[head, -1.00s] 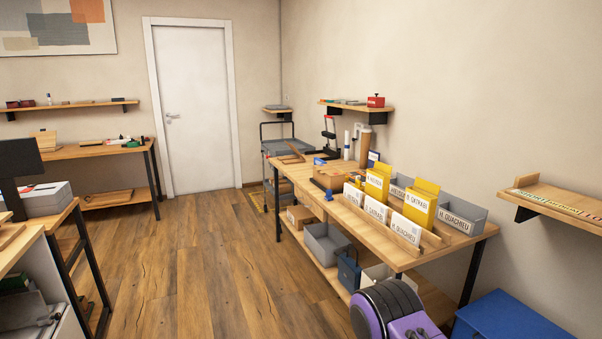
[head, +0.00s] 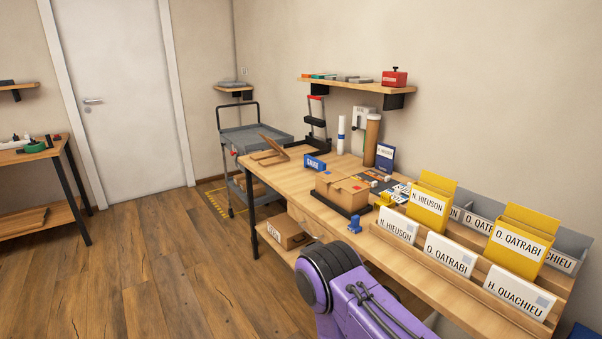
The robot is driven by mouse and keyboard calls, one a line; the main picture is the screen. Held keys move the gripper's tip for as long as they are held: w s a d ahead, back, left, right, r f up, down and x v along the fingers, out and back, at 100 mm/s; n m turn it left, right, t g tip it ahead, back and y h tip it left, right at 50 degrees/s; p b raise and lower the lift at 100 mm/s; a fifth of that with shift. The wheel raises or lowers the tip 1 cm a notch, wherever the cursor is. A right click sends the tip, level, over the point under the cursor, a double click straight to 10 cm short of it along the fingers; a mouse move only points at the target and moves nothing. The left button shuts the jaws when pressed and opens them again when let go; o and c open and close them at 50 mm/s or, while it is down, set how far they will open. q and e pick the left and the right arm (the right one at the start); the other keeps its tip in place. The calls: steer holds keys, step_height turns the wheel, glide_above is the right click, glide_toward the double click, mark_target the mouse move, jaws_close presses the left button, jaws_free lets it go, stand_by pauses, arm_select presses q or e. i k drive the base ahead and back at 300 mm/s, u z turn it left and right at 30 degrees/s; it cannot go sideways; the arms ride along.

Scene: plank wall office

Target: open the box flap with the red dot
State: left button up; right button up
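A small brown cardboard box (head: 335,193) stands on a dark base on the wooden workbench (head: 290,182). A small red mark shows on its right part, but it is too small to tell whether it is a dot on a flap. The state of the box's flaps is also too small to make out. A purple and black link of my own arm covers the lower middle of the head view, in front of the bench. Neither gripper is in view.
Yellow and white name-labelled envelopes stand in a wooden rack (head: 462,278) on the right of the bench. A blue block (head: 315,164) and a blue stamp (head: 354,224) lie near the box. A grey cart (head: 256,138) stands behind. The floor at left is clear.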

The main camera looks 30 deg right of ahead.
mark_target(352, 186)
steer(key=i, duration=1.05)
steer(key=z, duration=2.25)
